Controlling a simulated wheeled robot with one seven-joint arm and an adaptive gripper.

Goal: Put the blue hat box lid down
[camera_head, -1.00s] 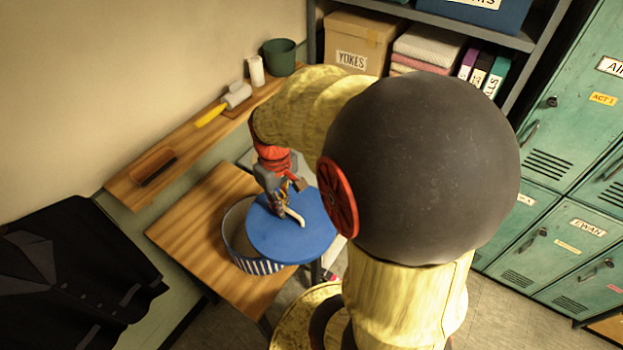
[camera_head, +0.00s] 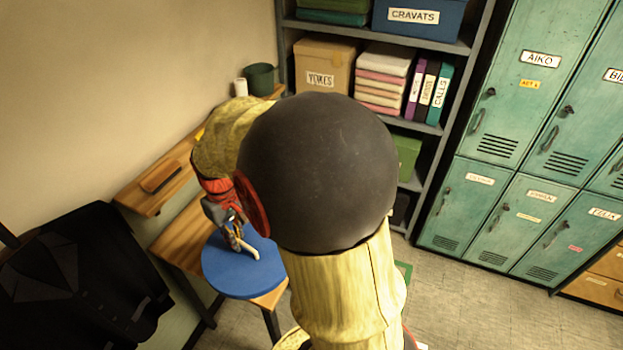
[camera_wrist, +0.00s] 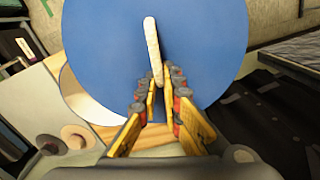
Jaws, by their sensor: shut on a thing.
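The blue hat box lid (camera_head: 222,276) is a round flat disc with a pale bar-shaped handle on top. My gripper (camera_head: 241,247) is shut on that handle and holds the lid roughly level over the near part of the wooden table (camera_head: 178,247). In the wrist view the lid (camera_wrist: 100,40) fills the upper middle, and my fingers (camera_wrist: 160,88) close on the handle's lower end. A pale curved wall, apparently the hat box (camera_wrist: 84,104), shows beside and below the lid. In the head view the box is hidden. The gap under the lid cannot be judged.
A dark jacket (camera_head: 85,275) hangs at left. Shelving with a yokes box (camera_head: 322,70) stands behind, green lockers (camera_head: 520,150) at right. Floor (camera_head: 440,290) at lower right is clear.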

